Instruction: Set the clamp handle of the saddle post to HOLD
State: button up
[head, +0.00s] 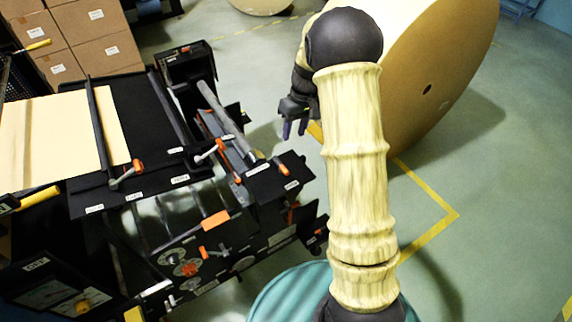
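The black machine (235,195) at the left carries several orange-ended handles with small white labels too small to read. One grey lever with an orange end (127,174) sits on the near edge of the flat deck. Another lever with an orange end (212,150) sits by the grey bars. An orange handle (283,167) lies on the black block at the machine's right end. I cannot tell which one is the saddle post's clamp handle or its setting. My gripper (294,130) points down just right of the machine, its two purple fingertips apart and nothing between them.
A large kraft roll (425,70) stands behind my arm at the right. Stacked cardboard boxes (85,40) are at the back left. A tan sheet (60,140) lies on the deck. Green floor with yellow lines (440,225) is clear at the right.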

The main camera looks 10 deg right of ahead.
aim_at(285, 169)
jog(key=a+f+p, duration=0.1)
jog(key=f, duration=0.4)
jog(key=a+f+p, duration=0.1)
jog(key=f, duration=0.4)
jog(key=s+f+p, duration=0.1)
jog(key=f+p, duration=0.1)
jog(key=f, duration=0.2)
jog(key=shift+a+f, duration=0.4)
grip_shut()
